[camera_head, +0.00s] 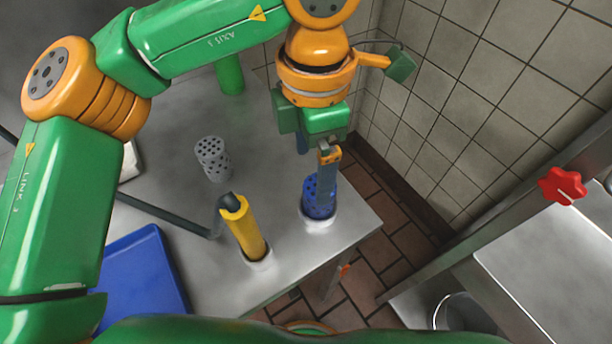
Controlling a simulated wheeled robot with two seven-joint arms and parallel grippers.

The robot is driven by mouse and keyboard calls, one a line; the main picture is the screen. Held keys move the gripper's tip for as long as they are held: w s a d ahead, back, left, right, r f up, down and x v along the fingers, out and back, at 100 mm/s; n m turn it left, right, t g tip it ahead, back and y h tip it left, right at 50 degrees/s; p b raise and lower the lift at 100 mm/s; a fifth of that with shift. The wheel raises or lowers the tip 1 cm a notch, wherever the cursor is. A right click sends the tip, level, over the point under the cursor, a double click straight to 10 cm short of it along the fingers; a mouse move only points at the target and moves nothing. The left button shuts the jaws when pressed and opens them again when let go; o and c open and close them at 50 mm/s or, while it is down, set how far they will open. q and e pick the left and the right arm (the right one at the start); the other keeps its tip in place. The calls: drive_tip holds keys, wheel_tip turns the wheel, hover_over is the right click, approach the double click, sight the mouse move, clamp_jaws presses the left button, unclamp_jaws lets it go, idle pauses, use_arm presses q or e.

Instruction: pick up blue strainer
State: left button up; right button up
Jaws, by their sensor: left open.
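The blue strainer (313,207) is a perforated blue cylinder. It stands upright in a white ring-like holder near the right edge of the metal table (185,120). My left gripper (322,185) reaches down from above and is open at the strainer. One finger overlaps the strainer's upper part in the picture and hides some of it. I cannot tell whether the finger touches it or whether the strainer is between both fingers. My right gripper is not in view.
A yellow cylinder (244,230) with a dark top stands in a white holder left of the strainer. A grey perforated cylinder (213,159) stands farther back. A blue tray (143,270) lies at the lower left. A tiled wall (470,95) rises on the right.

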sight(310, 207)
use_arm(q)
drive_tip(key=f, duration=0.1)
drive_tip(key=d+f, duration=0.1)
drive_tip(key=f, duration=0.1)
drive_tip(key=f+p, duration=0.1)
drive_tip(key=shift+s+d+f, duration=0.25)
drive_tip(key=shift+s, duration=0.15)
drive_tip(key=shift+w+a+f, duration=0.15)
drive_tip(key=shift+w+f, duration=0.1)
drive_tip(key=shift+f, duration=0.2)
drive_tip(key=shift+s+r, duration=0.1)
drive_tip(key=c, duration=1.5)
drive_tip(key=shift+o, duration=0.2)
